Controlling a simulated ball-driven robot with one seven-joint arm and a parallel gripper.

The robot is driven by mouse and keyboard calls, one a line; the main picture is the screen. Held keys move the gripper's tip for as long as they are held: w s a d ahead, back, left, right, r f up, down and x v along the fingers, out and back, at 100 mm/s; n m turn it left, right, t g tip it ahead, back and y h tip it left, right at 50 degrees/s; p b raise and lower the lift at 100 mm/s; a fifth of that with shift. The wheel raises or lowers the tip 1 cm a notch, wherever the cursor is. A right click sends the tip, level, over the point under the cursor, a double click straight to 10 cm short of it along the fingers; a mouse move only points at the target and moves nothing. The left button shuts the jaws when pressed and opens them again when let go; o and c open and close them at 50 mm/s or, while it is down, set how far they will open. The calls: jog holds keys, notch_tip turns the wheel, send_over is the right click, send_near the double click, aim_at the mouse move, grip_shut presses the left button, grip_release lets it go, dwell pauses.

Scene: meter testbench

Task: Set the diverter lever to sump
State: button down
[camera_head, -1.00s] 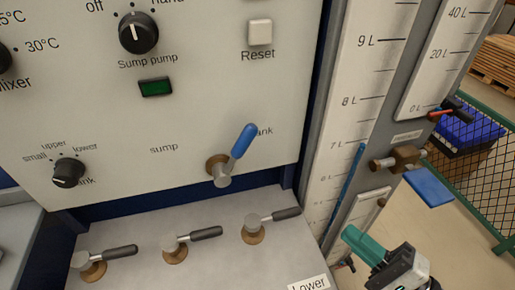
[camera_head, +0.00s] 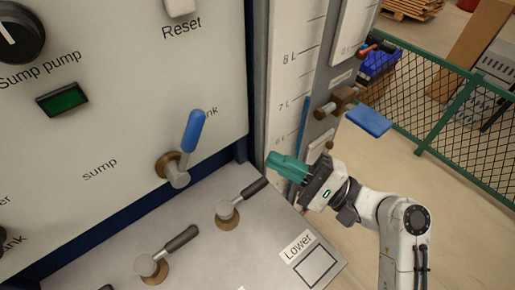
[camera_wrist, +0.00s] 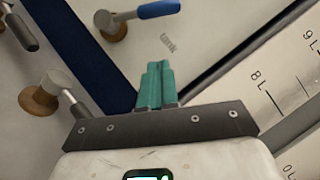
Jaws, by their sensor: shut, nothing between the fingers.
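The diverter lever (camera_head: 193,132) has a blue handle on a brass and grey pivot on the upright panel. Its handle points up and slightly right, toward the partly covered "tank" label; the "sump" label (camera_head: 100,169) is to its left. In the wrist view the blue handle (camera_wrist: 158,9) is at the top, beyond my fingertips. My gripper (camera_head: 273,163), with teal fingers, is right of the lever and apart from it, in front of the level scale. In the wrist view my gripper (camera_wrist: 157,70) is shut and empty.
Grey-handled valves (camera_head: 229,208) stand on the lower ledge below the lever. A second blue handle (camera_head: 369,121) sticks out from a brass valve on the right column. A green mesh fence (camera_head: 430,110) stands behind at right.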

aim_at(186, 149)
jog(key=w+a+r+p, duration=0.2)
jog(key=a+r+p, duration=0.2)
jog(key=a, duration=0.6)
jog(key=shift+w+a+r, duration=0.2)
jog(key=shift+a+r, duration=0.05)
jog(key=shift+a, duration=0.1)
